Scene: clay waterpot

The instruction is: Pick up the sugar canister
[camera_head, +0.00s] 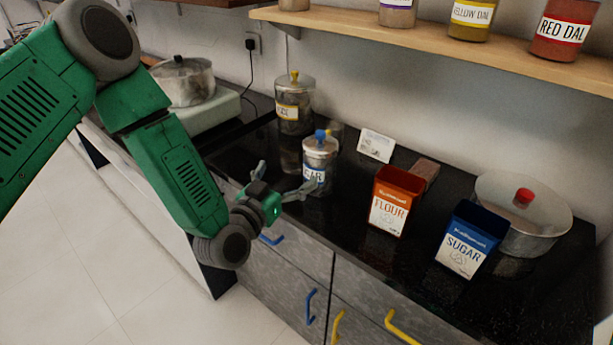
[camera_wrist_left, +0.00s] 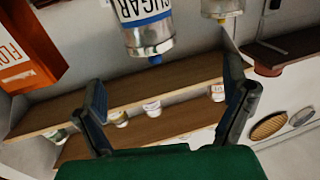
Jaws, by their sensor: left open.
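The sugar canister (camera_head: 320,153) is a metal cylinder with a blue knob on its lid and a white and blue label, upright on the black counter. In the left wrist view the canister (camera_wrist_left: 150,38) appears upside down at the top, beyond my fingers. My left gripper (camera_head: 287,180) is open and empty, just in front and left of the canister. One fingertip overlaps the canister's lower left edge in the head view; I cannot tell whether it touches. In the wrist view, the open left gripper (camera_wrist_left: 166,88) has its fingers spread wide. My right gripper is not in view.
A yellow-knobbed canister (camera_head: 294,108) stands behind left. A red flour box (camera_head: 392,200), a blue sugar box (camera_head: 468,240) and a red-knobbed pot (camera_head: 540,220) stand to the right. A white card (camera_head: 376,145) leans near the wall. A wooden shelf (camera_head: 430,38) with jars hangs above.

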